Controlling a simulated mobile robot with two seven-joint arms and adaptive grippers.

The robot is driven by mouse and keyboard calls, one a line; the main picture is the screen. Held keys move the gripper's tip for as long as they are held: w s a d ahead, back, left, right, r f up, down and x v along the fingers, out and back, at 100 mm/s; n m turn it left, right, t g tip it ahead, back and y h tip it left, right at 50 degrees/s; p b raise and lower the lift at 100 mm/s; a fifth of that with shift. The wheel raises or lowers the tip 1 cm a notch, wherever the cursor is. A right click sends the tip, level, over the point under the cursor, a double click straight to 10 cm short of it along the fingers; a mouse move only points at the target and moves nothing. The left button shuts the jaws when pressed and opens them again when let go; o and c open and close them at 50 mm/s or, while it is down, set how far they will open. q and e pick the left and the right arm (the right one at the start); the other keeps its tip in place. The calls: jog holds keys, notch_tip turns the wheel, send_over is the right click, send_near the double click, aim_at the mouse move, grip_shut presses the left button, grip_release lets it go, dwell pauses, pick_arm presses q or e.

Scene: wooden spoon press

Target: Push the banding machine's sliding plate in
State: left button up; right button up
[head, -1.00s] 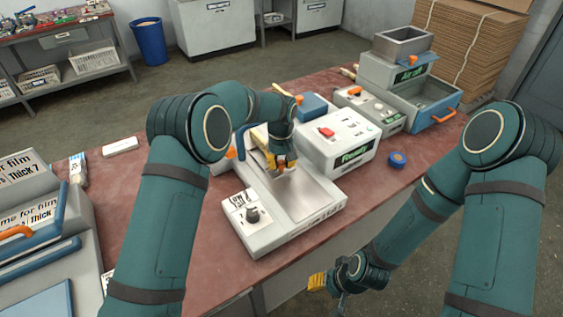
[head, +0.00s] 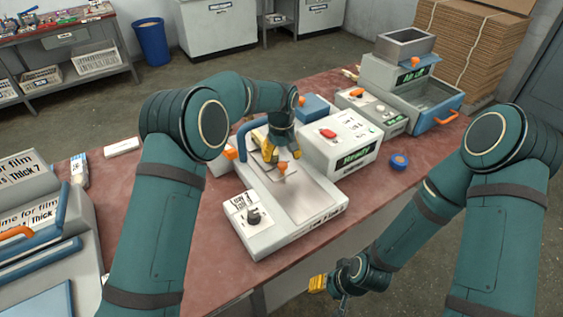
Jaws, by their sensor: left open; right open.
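The banding machine (head: 272,238) is a pale unit in the middle of the red table, with a flat silvery plate (head: 308,203) on top. A small orange knob (head: 282,168) stands at the plate's back end. My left gripper (head: 283,155) is open, its yellow fingertips spread just behind and above the knob. I cannot tell whether it touches the knob or plate. The gripper and arm hide part of the machine's back. My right gripper (head: 317,284) is open and empty, low in front of the table's front edge.
A white control box (head: 346,160) with a red button adjoins the machine on the right. A blue tape roll (head: 398,160) lies further right, before another machine (head: 420,100) with a tray. The red table (head: 190,262) is bare at front left.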

pick_arm(q)
notch_tip(320, 180, up, 8)
jog(key=shift+r, duration=0.2)
dwell(0.5)
